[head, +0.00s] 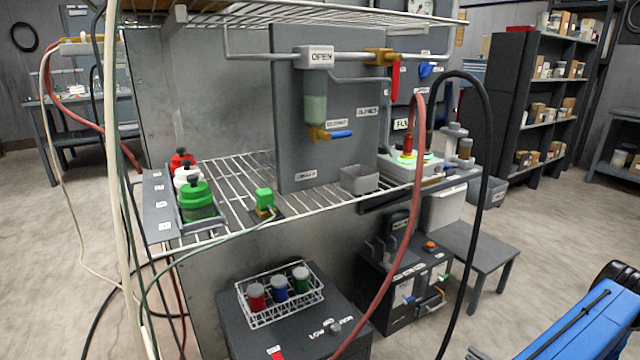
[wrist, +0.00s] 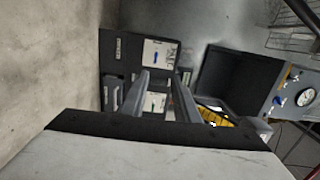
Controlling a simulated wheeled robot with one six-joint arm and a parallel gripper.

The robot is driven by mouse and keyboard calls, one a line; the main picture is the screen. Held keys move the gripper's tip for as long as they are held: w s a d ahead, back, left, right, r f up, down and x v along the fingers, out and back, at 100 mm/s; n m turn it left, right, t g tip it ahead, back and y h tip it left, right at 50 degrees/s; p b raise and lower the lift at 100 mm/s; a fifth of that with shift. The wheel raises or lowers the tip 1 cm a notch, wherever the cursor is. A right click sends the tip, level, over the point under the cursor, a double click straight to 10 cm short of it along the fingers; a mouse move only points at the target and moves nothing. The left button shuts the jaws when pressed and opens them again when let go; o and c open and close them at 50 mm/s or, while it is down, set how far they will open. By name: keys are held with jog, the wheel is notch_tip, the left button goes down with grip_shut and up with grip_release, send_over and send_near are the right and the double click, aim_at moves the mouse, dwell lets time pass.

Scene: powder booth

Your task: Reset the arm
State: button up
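My gripper (wrist: 160,88) shows in the wrist view as two grey fingers standing apart, with nothing held between them. It points toward a dark cabinet front with white panels (wrist: 158,52), which lies beyond the fingertips. I cannot tell the distance to it. A pale, wide surface and a dark edge fill the bottom of the wrist view. In the head view my gripper is not seen. A blue part with a dark cable at the lower right there may be my own arm; I cannot tell for sure.
A wire shelf (head: 240,165) holds green, white and red capped containers (head: 198,203), an upright panel (head: 345,100) and a grey bin (head: 360,180). Below stand a rack of jars (head: 280,295) and a dark cabinet (head: 400,285). Red and black hoses (head: 487,150) hang in front.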

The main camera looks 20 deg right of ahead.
jog(key=w+a+r+n+g+y, duration=0.35)
jog(key=w+a+r, duration=0.2)
jog(key=r, duration=0.25)
jog(key=w+a+r+n+g+y, duration=0.2)
jog(key=w+a+r+y, duration=0.25)
jog(key=w+r, duration=0.3)
jog(key=w+a+r+n+g, duration=0.2)
jog(key=a+r+g, duration=0.2)
jog(key=a+r, duration=0.4)
jog(key=w+a+r+n+g, duration=0.2)
jog(key=a+r+n+g, duration=0.15)
jog(key=a+r, duration=0.45)
jog(key=s+a+r+n+g+h, duration=0.1)
jog(key=s+a+r+g+h, duration=0.15)
jog(key=a+r, duration=0.4)
jog(key=s+a+r+n+g+h, duration=0.1)
jog(key=s+a+r+g+h, duration=0.15)
jog(key=a, duration=0.75)
jog(key=s+a+r+n+t+h, duration=0.1)
jog(key=s+a+r+t+h, duration=0.1)
jog(key=s+a+r, duration=0.2)
jog(key=s+a+r+n+t+h, duration=0.2)
jog(key=s+a+r, duration=0.3)
jog(key=s, duration=0.4)
jog(key=shift+s+r+t+h, duration=0.25)
jog(key=shift+r+t+h, duration=0.05)
jog(key=shift+t+h, duration=0.35)
